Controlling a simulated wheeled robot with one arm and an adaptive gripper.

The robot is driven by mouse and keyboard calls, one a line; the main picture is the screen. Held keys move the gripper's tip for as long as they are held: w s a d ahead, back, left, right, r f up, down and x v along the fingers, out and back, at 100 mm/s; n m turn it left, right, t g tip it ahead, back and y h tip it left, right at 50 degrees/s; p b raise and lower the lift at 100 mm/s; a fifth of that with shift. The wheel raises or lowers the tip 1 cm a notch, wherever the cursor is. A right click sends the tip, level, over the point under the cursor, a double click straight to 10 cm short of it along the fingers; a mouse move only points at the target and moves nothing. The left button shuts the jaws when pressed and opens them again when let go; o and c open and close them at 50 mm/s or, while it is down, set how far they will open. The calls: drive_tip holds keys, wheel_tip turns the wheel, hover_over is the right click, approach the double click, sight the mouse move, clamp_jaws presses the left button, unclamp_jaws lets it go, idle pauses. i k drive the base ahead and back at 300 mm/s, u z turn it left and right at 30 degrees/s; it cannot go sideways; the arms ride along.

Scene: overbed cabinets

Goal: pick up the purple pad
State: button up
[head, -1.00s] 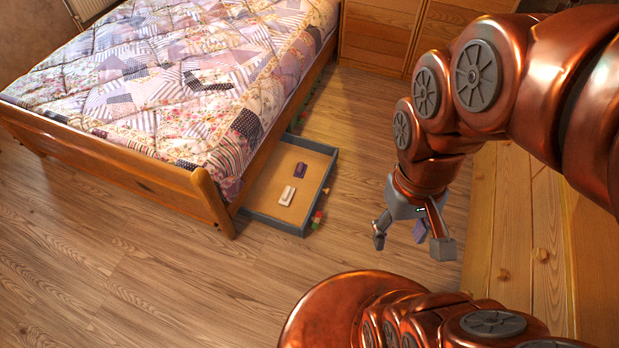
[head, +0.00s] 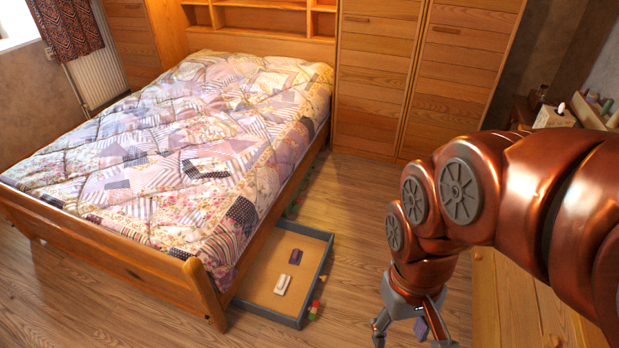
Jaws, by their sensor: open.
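A dark purple pad (head: 295,256) lies in the open under-bed drawer (head: 316,280), towards its back. A white block (head: 282,285) lies in front of it, apart from it. My gripper (head: 412,338) is at the lower right of the head view, well to the right of the drawer, pointing down with its fingers spread. A small bluish-purple piece shows between the fingers; I cannot tell whether it is part of the gripper. The fingertips are close to the bottom edge of the picture.
The bed (head: 180,150) with a patchwork quilt stands left of the drawer, its wooden post (head: 204,295) near the drawer's front corner. Small coloured blocks (head: 314,309) lie by the drawer's right side. Tall wardrobes (head: 400,75) stand behind. Wood floor (head: 352,230) lies between drawer and arm.

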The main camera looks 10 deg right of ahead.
sight(295, 259)
drive_tip(key=u, duration=0.2)
drive_tip(key=i, duration=1.1)
drive_tip(key=u, duration=1.25)
